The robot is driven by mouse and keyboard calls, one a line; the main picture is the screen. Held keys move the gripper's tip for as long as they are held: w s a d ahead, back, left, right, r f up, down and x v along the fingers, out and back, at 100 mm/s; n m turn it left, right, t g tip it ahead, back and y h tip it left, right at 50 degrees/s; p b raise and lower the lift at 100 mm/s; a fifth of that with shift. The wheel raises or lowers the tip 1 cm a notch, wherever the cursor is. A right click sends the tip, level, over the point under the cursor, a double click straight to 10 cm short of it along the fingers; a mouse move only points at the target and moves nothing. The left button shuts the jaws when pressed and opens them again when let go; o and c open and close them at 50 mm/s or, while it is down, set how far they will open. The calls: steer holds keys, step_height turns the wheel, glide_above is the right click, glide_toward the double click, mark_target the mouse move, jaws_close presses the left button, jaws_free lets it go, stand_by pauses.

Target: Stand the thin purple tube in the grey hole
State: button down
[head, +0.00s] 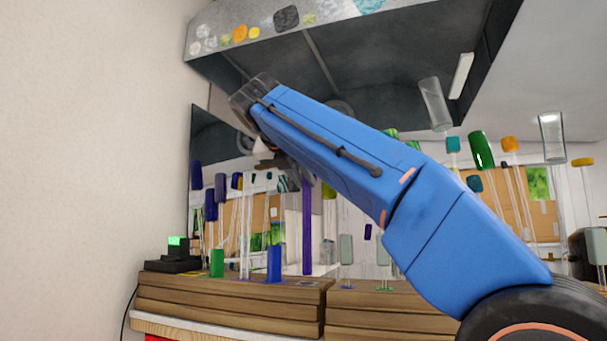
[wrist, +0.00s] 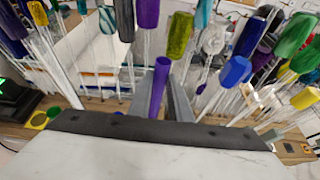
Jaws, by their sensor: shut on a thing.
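The thin purple tube (head: 307,230) hangs upright below my gripper (head: 290,170) in the head view. Its lower end is close to the top of the wooden boards; I cannot tell whether it touches them. In the wrist view the tube's top end (wrist: 161,75) shows between the two grey fingers of my gripper (wrist: 165,95), which are shut on it. The tube's lower end is hidden in the wrist view.
Stacked wooden boards (head: 230,301) lie below the tube. A blue cylinder (head: 274,263) and a green one (head: 217,263) stand left of it. Many clear rods with coloured ends crowd the wrist view.

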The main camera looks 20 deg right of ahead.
mark_target(305, 210)
steer(key=shift+f, duration=0.15)
steer(key=shift+f, duration=3.5)
steer(key=c, duration=1.5)
jaws_free()
steer(key=shift+c, duration=0.2)
steer(key=shift+a, duration=0.1)
steer(key=v, duration=1.7)
steer(key=shift+r, duration=0.15)
steer(key=shift+s, duration=0.15)
